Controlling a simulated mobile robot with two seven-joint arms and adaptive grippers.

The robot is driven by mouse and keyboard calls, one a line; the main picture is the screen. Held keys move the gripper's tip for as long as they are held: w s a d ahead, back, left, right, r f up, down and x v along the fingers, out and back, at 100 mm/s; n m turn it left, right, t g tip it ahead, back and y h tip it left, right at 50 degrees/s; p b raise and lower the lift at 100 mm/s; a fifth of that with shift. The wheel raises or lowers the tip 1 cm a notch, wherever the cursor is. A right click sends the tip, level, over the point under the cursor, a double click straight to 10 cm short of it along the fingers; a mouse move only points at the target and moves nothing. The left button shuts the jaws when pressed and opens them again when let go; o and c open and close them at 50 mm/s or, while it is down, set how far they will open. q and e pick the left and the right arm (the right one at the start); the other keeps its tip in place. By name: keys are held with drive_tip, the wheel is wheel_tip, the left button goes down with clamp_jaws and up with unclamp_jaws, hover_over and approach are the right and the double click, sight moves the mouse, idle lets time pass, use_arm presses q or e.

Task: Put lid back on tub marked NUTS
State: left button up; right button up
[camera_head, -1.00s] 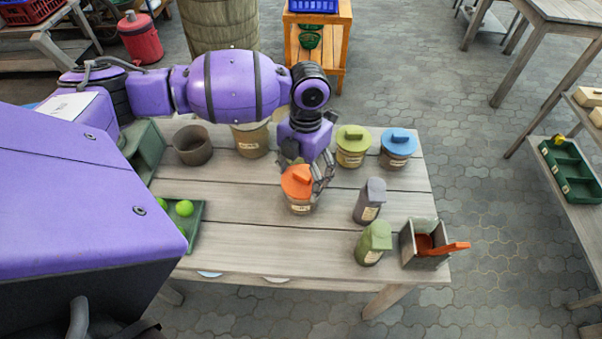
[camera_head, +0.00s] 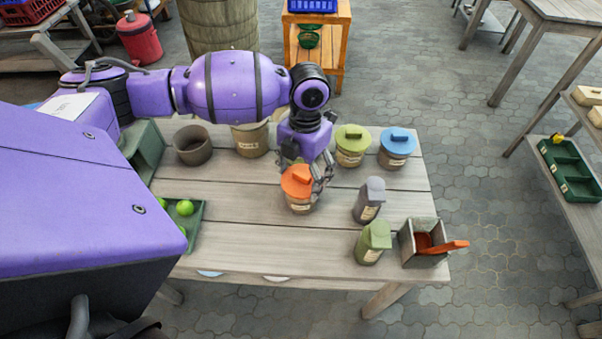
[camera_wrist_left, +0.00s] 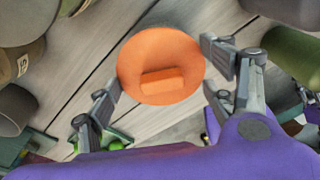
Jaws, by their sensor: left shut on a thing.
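An orange lid (camera_head: 297,181) with a raised bar handle sits on or just over a small tan tub (camera_head: 301,206) in the middle of the table; I cannot tell whether it is fully seated. The tub's label is too small to read. My left gripper (camera_head: 306,175) is shut on the orange lid from above, its fingers at opposite sides of the rim. In the left wrist view the lid (camera_wrist_left: 161,66) lies between the fingers and hides the tub. My right gripper is not in view.
A green-lidded tub (camera_head: 350,154) and a blue-lidded tub (camera_head: 397,155) stand behind to the right. A grey container (camera_head: 369,201), a green one (camera_head: 374,240) and a box (camera_head: 412,249) stand right. An open brown pot (camera_head: 192,153) and a larger labelled tub (camera_head: 251,144) stand back left.

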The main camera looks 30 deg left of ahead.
use_arm(q)
drive_tip(key=o, duration=1)
drive_tip(key=shift+o, duration=0.4)
drive_tip(key=shift+r, duration=0.15)
drive_tip(key=shift+r+p, duration=1.6)
drive_tip(key=shift+r, duration=1.8)
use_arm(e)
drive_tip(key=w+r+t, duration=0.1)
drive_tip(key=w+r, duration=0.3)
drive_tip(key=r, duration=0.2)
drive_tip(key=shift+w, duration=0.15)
use_arm(q)
clamp_jaws()
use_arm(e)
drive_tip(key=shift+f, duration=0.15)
